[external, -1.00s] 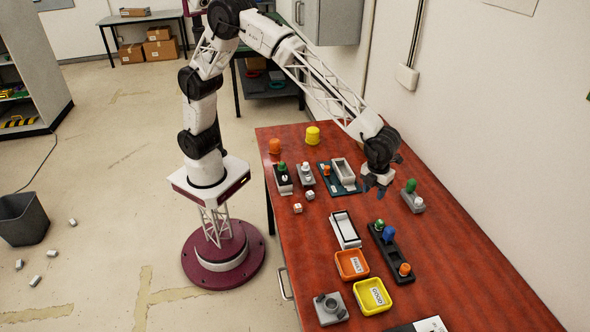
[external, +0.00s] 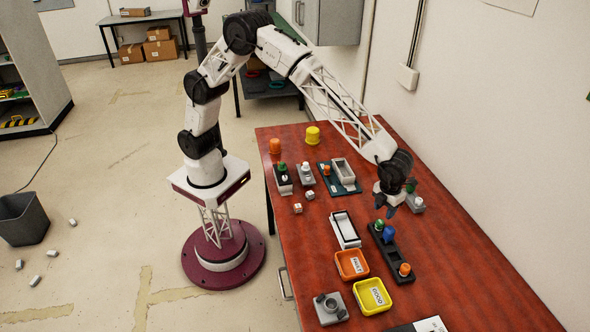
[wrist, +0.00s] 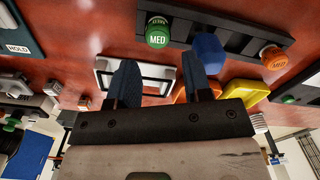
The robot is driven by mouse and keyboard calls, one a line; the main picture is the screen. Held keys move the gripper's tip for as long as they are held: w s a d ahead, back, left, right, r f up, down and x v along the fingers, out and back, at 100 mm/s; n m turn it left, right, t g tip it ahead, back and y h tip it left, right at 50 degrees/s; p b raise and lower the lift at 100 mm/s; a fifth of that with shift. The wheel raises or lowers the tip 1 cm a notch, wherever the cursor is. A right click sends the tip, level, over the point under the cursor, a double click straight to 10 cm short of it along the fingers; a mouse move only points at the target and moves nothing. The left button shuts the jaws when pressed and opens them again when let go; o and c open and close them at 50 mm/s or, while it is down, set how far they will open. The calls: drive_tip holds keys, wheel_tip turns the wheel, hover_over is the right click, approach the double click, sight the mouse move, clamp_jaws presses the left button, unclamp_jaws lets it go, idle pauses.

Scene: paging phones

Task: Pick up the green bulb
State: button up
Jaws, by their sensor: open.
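A green bulb (external: 379,225) sits at the far end of a dark rack (external: 391,250), beside a blue one (external: 389,233) and an orange one (external: 404,269). In the wrist view this green bulb (wrist: 158,32) shows a "MED" label. Other green bulbs stand on a small holder by the wall (external: 411,185) and on a dark holder at the left (external: 282,166). My gripper (external: 385,206) is open and empty, pointing down above the table just beyond the rack's far end. Its blue fingers (wrist: 160,82) are apart, and the MED bulb is clear of them.
A white-framed tray (external: 345,230) lies left of the rack. An orange bin (external: 352,264) and a yellow bin (external: 372,296) stand nearer the camera. A grey holder (external: 415,204) is close to my wrist on the right. Bare red table (external: 460,255) lies right of the rack.

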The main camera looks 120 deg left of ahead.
sight(380, 221)
drive_tip(key=shift+f, duration=0.7)
drive_tip(key=shift+f, duration=0.15)
drive_tip(key=shift+s+f, duration=0.15)
drive_tip(key=shift+f, duration=2.35)
drive_tip(key=shift+c, duration=0.3)
drive_tip(key=c, duration=0.6)
drive_tip(key=shift+r, duration=0.2)
